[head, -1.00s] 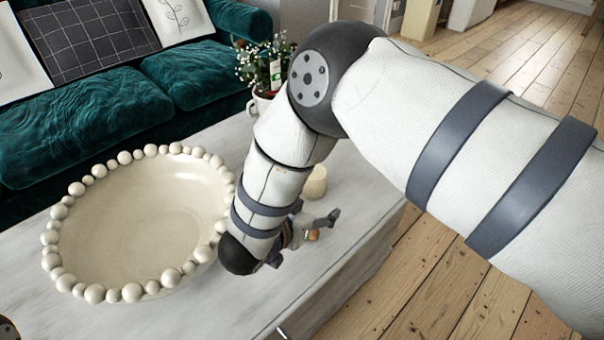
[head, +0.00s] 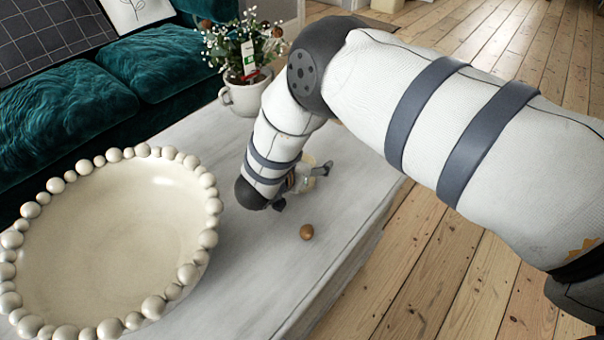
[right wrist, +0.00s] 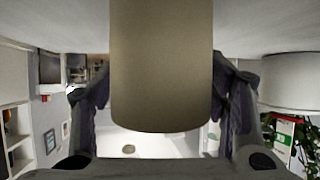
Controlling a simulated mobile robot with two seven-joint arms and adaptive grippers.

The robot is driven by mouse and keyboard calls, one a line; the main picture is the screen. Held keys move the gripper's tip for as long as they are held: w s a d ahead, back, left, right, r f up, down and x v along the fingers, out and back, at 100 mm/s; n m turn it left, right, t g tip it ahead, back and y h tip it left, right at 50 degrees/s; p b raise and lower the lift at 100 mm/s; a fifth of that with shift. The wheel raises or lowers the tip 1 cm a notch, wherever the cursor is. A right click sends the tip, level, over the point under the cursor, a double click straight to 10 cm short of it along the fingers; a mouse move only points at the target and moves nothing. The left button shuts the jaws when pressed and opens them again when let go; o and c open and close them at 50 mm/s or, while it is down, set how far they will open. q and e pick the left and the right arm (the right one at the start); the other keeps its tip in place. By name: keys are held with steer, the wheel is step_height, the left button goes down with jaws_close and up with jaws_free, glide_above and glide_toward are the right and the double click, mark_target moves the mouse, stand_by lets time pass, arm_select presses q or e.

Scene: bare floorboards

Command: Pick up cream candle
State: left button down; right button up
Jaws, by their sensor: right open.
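The cream candle (head: 309,160) stands on the pale table, mostly hidden behind my right gripper (head: 308,176) in the head view. In the right wrist view the candle (right wrist: 161,65) is large and close, between the two spread fingers of the right gripper (right wrist: 162,100). The fingers are open on either side of it. A narrow gap shows at the left finger; at the right finger I cannot tell whether they touch. My left gripper is not in view.
A large cream bowl with a beaded rim (head: 200,225) fills the table's left side. A small brown round object (head: 306,232) lies in front of the gripper. A white flowerpot (head: 243,98) stands at the back. The table's right edge drops to floorboards (head: 440,270).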

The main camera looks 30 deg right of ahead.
steer(key=c, duration=1.5)
jaws_close()
